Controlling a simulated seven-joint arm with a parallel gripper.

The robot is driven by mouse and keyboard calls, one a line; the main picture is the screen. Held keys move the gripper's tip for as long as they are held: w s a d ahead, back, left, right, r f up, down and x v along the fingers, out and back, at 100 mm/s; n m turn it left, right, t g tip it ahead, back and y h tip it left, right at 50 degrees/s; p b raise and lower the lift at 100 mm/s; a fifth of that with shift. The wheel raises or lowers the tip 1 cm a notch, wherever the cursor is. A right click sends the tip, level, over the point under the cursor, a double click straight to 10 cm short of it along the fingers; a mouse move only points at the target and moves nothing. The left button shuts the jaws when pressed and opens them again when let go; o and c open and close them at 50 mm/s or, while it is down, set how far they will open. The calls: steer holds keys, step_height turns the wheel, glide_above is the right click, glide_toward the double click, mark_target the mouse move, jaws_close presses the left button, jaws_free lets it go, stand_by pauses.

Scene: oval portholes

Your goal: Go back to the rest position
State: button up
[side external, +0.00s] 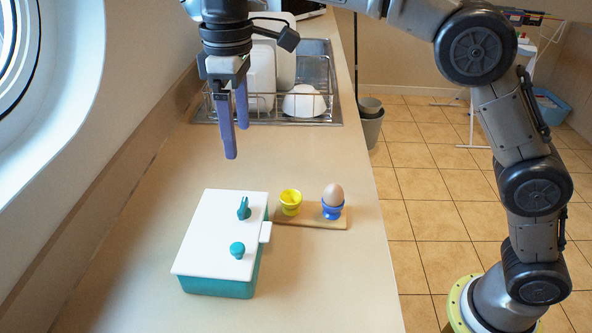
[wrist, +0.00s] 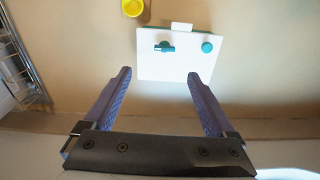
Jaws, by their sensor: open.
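My gripper (side external: 236,140) has two purple fingers and hangs in the air above the counter, behind and above the box in the side view. It is open and empty. In the wrist view the gripper (wrist: 158,95) shows its fingers spread apart, with bare counter and the box beyond them. The teal box with a white lid (side external: 212,248) sits on the counter. Its lid carries a teal lever and a teal knob. The white lid also shows in the wrist view (wrist: 178,68).
A wooden board (side external: 312,221) beside the box holds a yellow egg cup (side external: 291,200) and a blue egg cup (side external: 332,211) with a brown egg (side external: 333,194). A dish rack (side external: 300,120) with white dishes stands at the back. A wall with a round porthole rises at left.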

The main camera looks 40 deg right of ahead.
steer(key=s+d+r+m+t, duration=0.1)
steer(key=s+d+r, duration=0.1)
steer(key=d+r, duration=0.2)
steer(key=s+d+r+m, duration=0.1)
steer(key=s+d+r, duration=0.2)
steer(key=d+r, duration=0.15)
steer(key=s+d+m+t, duration=0.2)
steer(key=s+d, duration=0.7)
steer(key=s, duration=0.1)
steer(key=s+d+f+m+t, duration=0.1)
steer(key=s+d+f+m, duration=0.1)
steer(key=s+f, duration=0.4)
steer(key=s+d+f+m+t, duration=0.1)
steer(key=s+d+f+m, duration=0.1)
steer(key=s+f, duration=0.4)
step_height(320, 180, down, 4)
steer(key=shift+d+f, duration=0.2)
steer(key=shift+d, duration=0.5)
